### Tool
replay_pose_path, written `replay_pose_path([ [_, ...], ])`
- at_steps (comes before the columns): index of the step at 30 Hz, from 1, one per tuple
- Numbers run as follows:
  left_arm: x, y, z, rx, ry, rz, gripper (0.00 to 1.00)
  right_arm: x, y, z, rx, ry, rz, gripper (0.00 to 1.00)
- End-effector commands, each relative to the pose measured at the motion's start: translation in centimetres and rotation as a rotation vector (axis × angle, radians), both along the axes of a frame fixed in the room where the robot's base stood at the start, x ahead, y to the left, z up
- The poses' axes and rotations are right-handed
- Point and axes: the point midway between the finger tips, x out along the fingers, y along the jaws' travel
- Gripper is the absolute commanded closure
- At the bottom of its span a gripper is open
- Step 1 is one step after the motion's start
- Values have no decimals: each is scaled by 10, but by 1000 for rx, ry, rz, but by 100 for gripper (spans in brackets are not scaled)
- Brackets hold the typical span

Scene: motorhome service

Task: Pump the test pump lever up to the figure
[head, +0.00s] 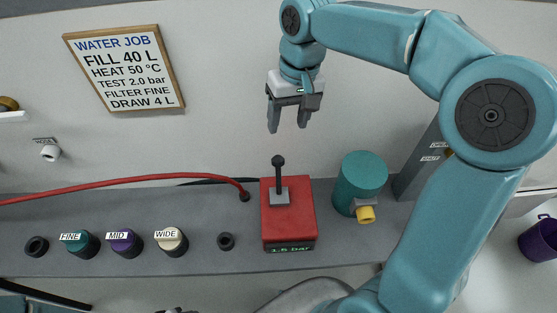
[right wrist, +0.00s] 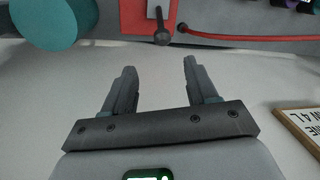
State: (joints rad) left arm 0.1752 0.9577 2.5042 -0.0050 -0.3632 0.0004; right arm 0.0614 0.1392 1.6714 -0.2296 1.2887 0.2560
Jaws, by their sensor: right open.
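The red test pump (head: 288,218) stands on the grey shelf, and its small display reads what looks like 1.5 or 1.6 bar. Its black lever (head: 279,175) with a round knob stands upright from a grey block on top. The framed sign (head: 125,68) on the wall reads "TEST 2.0 bar". My right gripper (head: 288,128) is open and empty, pointing down above the lever knob and apart from it. In the right wrist view, the lever knob (right wrist: 162,38) shows beyond the open fingers (right wrist: 158,75). My left gripper is not in view.
A teal cylinder (head: 359,180) with a yellow tap stands right of the pump. A red hose (head: 120,183) runs left along the shelf. Filters labelled FINE (head: 79,243), MID (head: 125,242) and WIDE (head: 171,241) sit left of the pump. A purple mug (head: 540,240) is far right.

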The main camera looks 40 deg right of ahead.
Motion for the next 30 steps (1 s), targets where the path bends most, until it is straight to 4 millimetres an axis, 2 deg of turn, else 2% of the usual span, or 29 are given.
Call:
replay_pose_path([
  [5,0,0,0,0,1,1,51,-4,5,-21,0,5,2,42],
  [15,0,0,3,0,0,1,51,-4,17,-100,1,8,2,42],
  [21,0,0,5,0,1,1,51,-2,22,-139,2,6,2,42],
  [25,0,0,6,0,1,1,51,0,23,-153,0,3,1,42],
  [30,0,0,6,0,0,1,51,2,23,-161,0,1,1,42],
])
